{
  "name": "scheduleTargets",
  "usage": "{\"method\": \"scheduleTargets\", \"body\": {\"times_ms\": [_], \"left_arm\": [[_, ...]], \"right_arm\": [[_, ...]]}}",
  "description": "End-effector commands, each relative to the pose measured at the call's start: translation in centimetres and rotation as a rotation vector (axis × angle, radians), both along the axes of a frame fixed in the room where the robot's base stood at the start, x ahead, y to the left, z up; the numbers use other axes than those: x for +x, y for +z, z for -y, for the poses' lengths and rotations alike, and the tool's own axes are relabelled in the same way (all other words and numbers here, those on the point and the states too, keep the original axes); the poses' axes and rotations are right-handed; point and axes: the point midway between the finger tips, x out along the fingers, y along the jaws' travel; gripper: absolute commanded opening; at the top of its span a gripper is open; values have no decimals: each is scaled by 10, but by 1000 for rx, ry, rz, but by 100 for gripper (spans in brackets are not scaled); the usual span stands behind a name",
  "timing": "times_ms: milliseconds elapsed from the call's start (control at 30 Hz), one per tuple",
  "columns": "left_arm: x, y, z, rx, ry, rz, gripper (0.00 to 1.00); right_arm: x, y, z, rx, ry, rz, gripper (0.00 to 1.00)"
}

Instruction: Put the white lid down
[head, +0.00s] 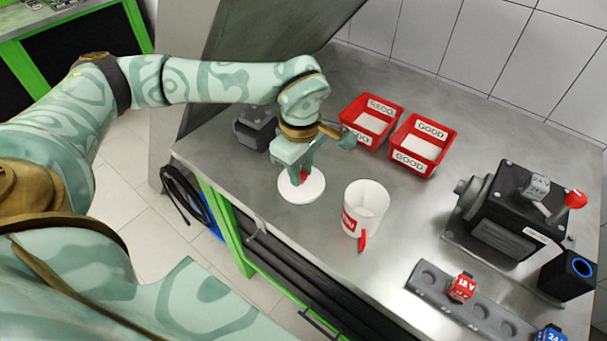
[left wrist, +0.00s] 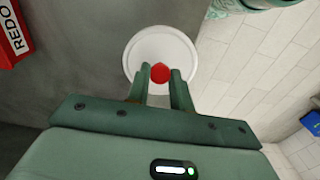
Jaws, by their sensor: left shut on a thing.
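The white lid (head: 301,188) is a round disc with a red knob (left wrist: 160,73). In the head view it is at the front left of the metal bench, left of the white canister (head: 365,207). My left gripper (head: 301,175) is shut on the red knob, above the disc. In the left wrist view the fingers (left wrist: 160,88) close on both sides of the knob, and the lid (left wrist: 160,48) shows beyond them. I cannot tell whether the lid touches the bench. The canister has an open top and a red handle. My right gripper is not in view.
Two red bins, REDO (head: 371,120) and GOOD (head: 421,145), stand behind the lid. A black pump (head: 505,215) stands at the right, with a grey rack (head: 470,305) holding a red 12 V block (head: 462,287) in front. The bench edge is close to the lid.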

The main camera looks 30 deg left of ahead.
Motion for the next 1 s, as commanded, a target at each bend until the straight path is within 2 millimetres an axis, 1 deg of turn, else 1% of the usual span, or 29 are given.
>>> {"method": "scheduleTargets", "body": {"times_ms": [33,67,100,200,333,533,700,733,1000], "left_arm": [[13,-9,-6,0,6,-4,7],[21,-13,-11,0,6,-3,7],[28,-23,-15,0,4,-5,7],[43,-45,-23,0,4,-5,7],[56,-61,-29,-1,2,-3,7],[65,-73,-34,0,2,-1,7],[64,-100,-34,-1,1,-4,7],[64,-102,-34,-1,1,-3,7],[64,-102,-34,0,2,-1,7]], "right_arm": [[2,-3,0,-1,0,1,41],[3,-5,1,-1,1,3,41],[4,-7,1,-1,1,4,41],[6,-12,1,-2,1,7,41],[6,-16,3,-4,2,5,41],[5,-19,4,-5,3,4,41],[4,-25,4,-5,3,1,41],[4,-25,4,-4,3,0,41],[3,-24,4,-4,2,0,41]]}}
